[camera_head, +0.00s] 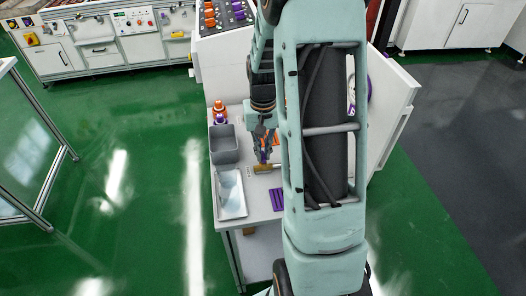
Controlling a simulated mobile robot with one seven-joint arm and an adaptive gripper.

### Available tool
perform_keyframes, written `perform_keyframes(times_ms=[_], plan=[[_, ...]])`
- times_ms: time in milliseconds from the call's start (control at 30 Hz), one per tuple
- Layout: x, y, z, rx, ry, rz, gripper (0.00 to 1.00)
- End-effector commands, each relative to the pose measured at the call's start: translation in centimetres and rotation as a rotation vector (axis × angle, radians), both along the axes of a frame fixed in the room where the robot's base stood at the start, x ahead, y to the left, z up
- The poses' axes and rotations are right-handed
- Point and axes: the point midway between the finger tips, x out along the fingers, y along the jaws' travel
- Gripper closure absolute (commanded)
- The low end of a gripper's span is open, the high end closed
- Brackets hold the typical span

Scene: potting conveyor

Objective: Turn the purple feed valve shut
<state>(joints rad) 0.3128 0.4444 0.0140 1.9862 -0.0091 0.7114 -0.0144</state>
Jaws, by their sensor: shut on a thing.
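My gripper (264,158) points down at the white table, left of my large arm link. It is shut, with its fingertips at a small tan, brass-coloured piece (262,169). The fingers hide much of what is between them, and I cannot tell whether the piece belongs to a valve. A purple curved edge (369,88) shows beside the white panel at the right, mostly behind my arm. I cannot tell whether it is the purple feed valve or how far it is turned.
A grey bin (224,146) and a pale tray (231,194) stand left of my gripper. An orange and purple item (220,113) is behind the bin. A purple slatted piece (277,200) lies near the table's front. A white panel (392,100) stands at the right.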

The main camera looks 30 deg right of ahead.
Motion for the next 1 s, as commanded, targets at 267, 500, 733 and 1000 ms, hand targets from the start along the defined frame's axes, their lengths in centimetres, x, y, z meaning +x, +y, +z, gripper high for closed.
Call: perform_keyframes(times_ms=[267, 500, 733, 1000], plan=[[0.1, 0.0, 0.1, -0.001, -0.002, -0.001, 0.75], [0.0, 0.0, 0.1, 0.0, -0.001, -0.001, 0.75], [0.1, 0.0, 2.4, -0.001, -0.005, -0.001, 0.75], [0.2, 0.0, 8.2, -0.002, -0.007, 0.0, 0.75]])
